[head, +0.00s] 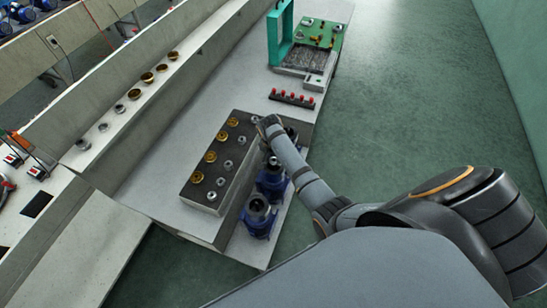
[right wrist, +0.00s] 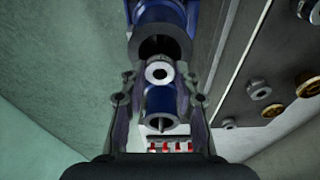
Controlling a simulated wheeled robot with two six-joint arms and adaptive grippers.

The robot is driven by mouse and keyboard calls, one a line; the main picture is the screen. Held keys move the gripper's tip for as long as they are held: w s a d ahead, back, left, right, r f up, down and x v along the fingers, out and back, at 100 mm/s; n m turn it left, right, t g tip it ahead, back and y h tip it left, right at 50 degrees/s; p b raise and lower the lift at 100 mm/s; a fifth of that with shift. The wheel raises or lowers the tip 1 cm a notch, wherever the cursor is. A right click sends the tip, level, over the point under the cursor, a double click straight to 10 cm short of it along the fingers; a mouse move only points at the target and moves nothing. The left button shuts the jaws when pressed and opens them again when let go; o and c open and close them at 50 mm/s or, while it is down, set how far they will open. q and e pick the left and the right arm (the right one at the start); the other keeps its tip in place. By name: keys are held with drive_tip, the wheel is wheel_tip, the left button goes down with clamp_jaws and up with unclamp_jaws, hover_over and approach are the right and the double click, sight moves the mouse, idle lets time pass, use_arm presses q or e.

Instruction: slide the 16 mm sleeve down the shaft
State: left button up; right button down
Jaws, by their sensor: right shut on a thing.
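My right gripper (head: 268,124) is above the far end of the row of blue pumps, beside the dark tray. In the right wrist view its two fingers (right wrist: 159,76) stand either side of a steel ring, the sleeve (right wrist: 150,74), and are shut on it. A blue pump (right wrist: 160,100) with a thin upright tip lies below the ring in the picture, and another blue pump (right wrist: 163,15) with a dark round opening lies above it. I cannot tell whether the sleeve is around a shaft. The sleeve is hidden in the head view. My left gripper is not in view.
The dark tray (head: 222,165) holds several gold and steel rings. Two nearer pumps (head: 258,218) (head: 272,181) stand beside it. Loose rings stand on a ledge (head: 110,112) at left.

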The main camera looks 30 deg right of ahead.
drive_tip(key=shift+f, duration=0.2)
idle(0.3)
drive_tip(key=c, duration=0.9)
unclamp_jaws()
drive_tip(key=r, duration=0.4)
drive_tip(key=a+r, duration=0.1)
drive_tip(key=r, duration=0.3)
drive_tip(key=s+r, duration=0.1)
drive_tip(key=r, duration=0.3)
drive_tip(key=shift+a, duration=0.2)
drive_tip(key=shift+s+f, duration=0.1)
